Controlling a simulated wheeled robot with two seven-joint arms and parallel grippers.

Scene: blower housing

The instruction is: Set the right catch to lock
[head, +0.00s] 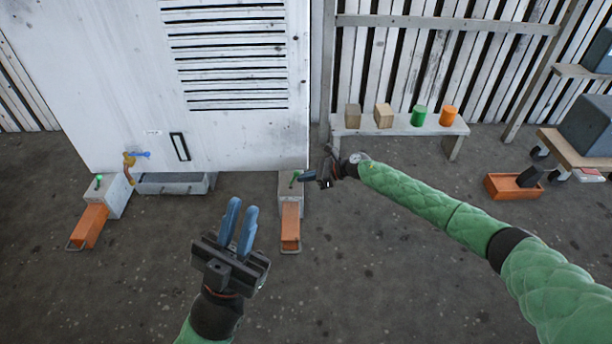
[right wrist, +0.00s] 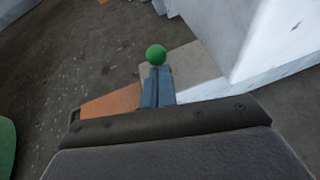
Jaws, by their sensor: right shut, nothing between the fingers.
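The right catch is a small grey block (head: 291,190) at the housing's lower right corner, with a green-knobbed lever (head: 294,179) on it. In the right wrist view the green knob (right wrist: 156,54) shows just beyond the fingertips, over the grey block (right wrist: 185,72). My right gripper (head: 303,176) is shut and empty, its blue fingers pointing at the knob from the right. I cannot tell whether they touch it. The fingers also show in the right wrist view (right wrist: 157,82). My left gripper (head: 242,204) is raised in front, its two blue fingers slightly apart and empty.
An orange drawer (head: 290,228) extends below the right catch. A similar left block (head: 117,193) has a green knob and an orange drawer (head: 89,226). The white housing (head: 235,140) stands behind. A bench (head: 400,126) with small blocks is at the right. Floor between is clear.

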